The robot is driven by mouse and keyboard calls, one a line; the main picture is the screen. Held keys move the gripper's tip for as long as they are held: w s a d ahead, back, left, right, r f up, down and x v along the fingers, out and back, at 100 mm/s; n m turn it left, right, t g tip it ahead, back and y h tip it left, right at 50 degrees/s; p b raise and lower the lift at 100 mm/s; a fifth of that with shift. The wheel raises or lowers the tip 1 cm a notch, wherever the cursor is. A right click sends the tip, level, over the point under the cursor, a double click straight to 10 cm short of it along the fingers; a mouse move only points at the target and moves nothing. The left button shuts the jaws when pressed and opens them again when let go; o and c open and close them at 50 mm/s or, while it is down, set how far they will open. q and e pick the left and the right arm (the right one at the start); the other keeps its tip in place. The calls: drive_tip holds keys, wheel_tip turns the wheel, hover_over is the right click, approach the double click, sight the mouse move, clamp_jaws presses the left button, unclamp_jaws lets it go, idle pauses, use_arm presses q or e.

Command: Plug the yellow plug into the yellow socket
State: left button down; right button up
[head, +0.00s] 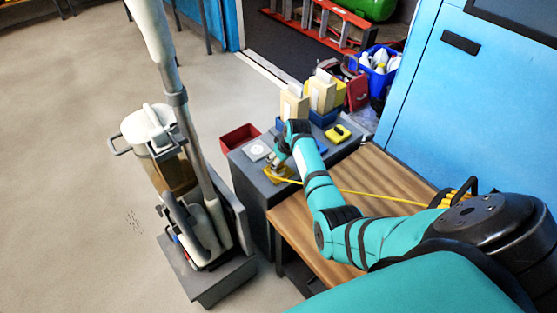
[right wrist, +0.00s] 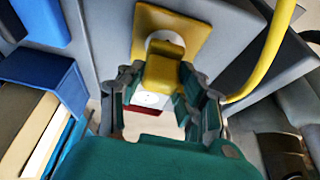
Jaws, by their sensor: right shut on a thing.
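The yellow plug (right wrist: 163,74) is between the fingers of my right gripper (right wrist: 165,88), which is shut on it. The yellow socket (right wrist: 190,28) is a yellow plate with a pale round face, just beyond the plug in the right wrist view. The plug overlaps the lower part of that face; I cannot tell whether it touches or enters it. In the head view my right gripper (head: 277,164) is low over the yellow socket plate (head: 275,176) on the grey cabinet and partly hides it. The plug is too small to make out there. My left gripper is not in view.
A yellow cable (head: 365,194) runs across the wooden bench (head: 295,222) to a yellow coil (head: 458,194). A white socket plate (head: 257,151), a yellow and black device (head: 338,133) and boxes of cartons (head: 322,95) are close by. A vacuum cleaner (head: 180,190) stands left.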

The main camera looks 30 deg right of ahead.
drive_tip(key=shift+p, duration=0.3)
idle(0.4)
drive_tip(key=shift+f+b, duration=0.4)
drive_tip(key=shift+f, duration=0.15)
idle(0.3)
drive_tip(key=o, duration=1.1)
drive_tip(key=shift+o, duration=0.2)
drive_tip(key=shift+r, duration=0.15)
drive_tip(key=v, duration=1.1)
drive_tip(key=shift+s+r, duration=0.15)
drive_tip(key=shift+r, duration=0.2)
